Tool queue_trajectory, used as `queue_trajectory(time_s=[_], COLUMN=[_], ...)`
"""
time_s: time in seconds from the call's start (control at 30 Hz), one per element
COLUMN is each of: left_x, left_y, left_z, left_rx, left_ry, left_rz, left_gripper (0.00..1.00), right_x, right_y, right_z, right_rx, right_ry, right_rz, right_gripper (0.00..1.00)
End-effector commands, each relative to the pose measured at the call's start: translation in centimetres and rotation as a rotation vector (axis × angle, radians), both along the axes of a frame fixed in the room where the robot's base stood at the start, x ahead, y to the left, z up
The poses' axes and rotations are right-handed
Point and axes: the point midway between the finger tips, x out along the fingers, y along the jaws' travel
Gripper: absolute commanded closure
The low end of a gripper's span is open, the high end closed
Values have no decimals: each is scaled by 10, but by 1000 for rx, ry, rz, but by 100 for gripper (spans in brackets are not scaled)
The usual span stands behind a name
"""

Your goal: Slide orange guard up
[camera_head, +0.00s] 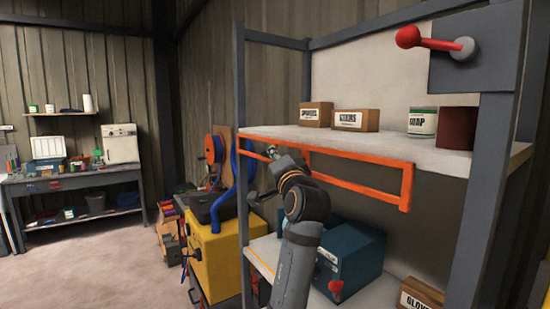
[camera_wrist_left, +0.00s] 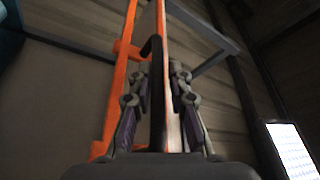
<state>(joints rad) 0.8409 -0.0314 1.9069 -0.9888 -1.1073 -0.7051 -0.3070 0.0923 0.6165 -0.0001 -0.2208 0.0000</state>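The orange guard (camera_head: 352,186) is a long rectangular rail frame along the front of the upper shelf, its lower bar hanging below the shelf edge. My left gripper (camera_head: 272,153) is at the guard's left part, just under the shelf edge. In the left wrist view, my left gripper (camera_wrist_left: 161,90) has its fingers close on both sides of an orange-edged bar of the guard (camera_wrist_left: 171,125) and a dark strip beside it. The fingers look closed on it, though the contact is partly hidden. My right gripper is not in view.
The upper shelf (camera_head: 385,148) holds two small cartons (camera_head: 355,120), a soap tin (camera_head: 422,122) and a dark red can (camera_head: 457,128). Below stand a teal box (camera_head: 348,262) and a gloves carton (camera_head: 420,294). A yellow cabinet (camera_head: 215,262) stands left of the rack.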

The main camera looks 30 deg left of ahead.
Motion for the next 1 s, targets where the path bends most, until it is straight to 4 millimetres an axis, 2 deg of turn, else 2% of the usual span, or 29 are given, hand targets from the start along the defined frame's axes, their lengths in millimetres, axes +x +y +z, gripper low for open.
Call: queue_trajectory(time_s=[0.03, 0.1, 0.47, 0.57, 0.67, 0.9, 1.0], left_x=[0, 0, 0, 0, 0, -1, -1], left_y=[0, 0, 0, 0, 1, 0, 0], left_z=[0, 0, 1, 7, 24, 83, 96], left_rx=[1, 1, 2, 2, 2, 2, 2], left_ry=[0, 0, 0, -1, -3, -3, -2], left_rz=[1, 2, 2, 3, 2, 3, 3], left_gripper=[93, 100, 100, 100, 100, 100, 100], right_x=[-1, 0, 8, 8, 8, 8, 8], right_y=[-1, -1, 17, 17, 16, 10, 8], right_z=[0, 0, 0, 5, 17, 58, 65], right_rx=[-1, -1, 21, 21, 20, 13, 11], right_ry=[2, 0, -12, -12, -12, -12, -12], right_rz=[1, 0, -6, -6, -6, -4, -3], right_gripper=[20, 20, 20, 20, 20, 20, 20])
